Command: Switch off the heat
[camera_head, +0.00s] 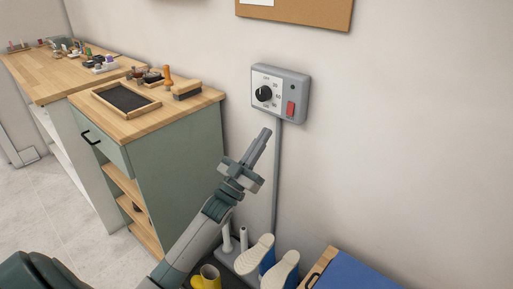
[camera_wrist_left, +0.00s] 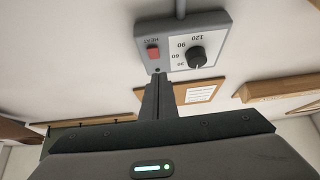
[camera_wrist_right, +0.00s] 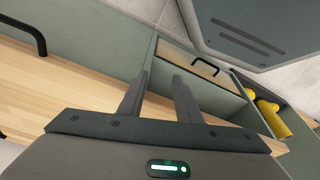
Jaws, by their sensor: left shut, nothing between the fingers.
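A grey control box (camera_head: 280,93) hangs on the wall, with a black round dial (camera_head: 263,93) on a white scale and a red switch (camera_head: 291,109) at its lower right. In the left wrist view the box appears upside down, with the red switch (camera_wrist_left: 153,52) beside the word HEAT and the dial (camera_wrist_left: 197,56) to its right. My left gripper (camera_head: 266,131) is shut and empty, pointing up just below the box; its fingertips (camera_wrist_left: 158,77) look close to the box edge, contact unclear. My right gripper (camera_wrist_right: 162,76) is open and empty, outside the head view.
A green cabinet (camera_head: 180,148) with a wooden top stands left of the box, holding a tray (camera_head: 126,98) and a brush (camera_head: 187,89). A grey pipe (camera_head: 277,180) runs down from the box. The wall right of the box is clear.

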